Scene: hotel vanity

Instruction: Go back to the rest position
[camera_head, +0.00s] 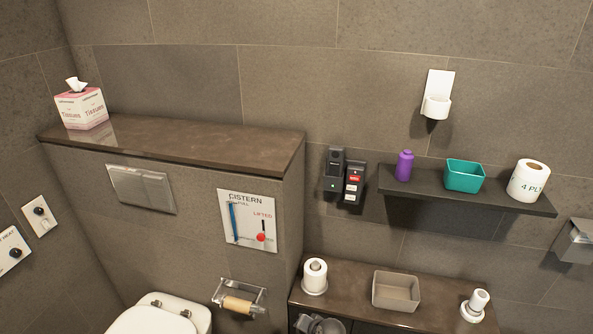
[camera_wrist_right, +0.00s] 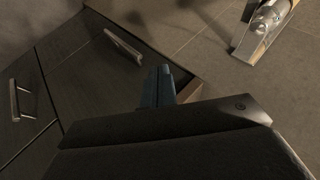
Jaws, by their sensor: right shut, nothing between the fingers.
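My right gripper (camera_wrist_right: 164,72) shows in the right wrist view, its dark fingers shut with nothing between them. It points toward dark cabinet fronts and a tiled surface and appears clear of them, though the distance is hard to judge. My left gripper is in neither view. In the head view no gripper can be made out; a grey rounded shape at the bottom edge is cut off and I cannot tell what it is.
Dark cabinet fronts (camera_wrist_right: 75,75) carry metal handles (camera_wrist_right: 124,47). A chrome fixture (camera_wrist_right: 264,25) is at upper right. The counter (camera_head: 345,282) holds a paper roll (camera_head: 315,274), a grey bin (camera_head: 396,291) and a white holder (camera_head: 475,304). A shelf (camera_head: 440,190) hangs above.

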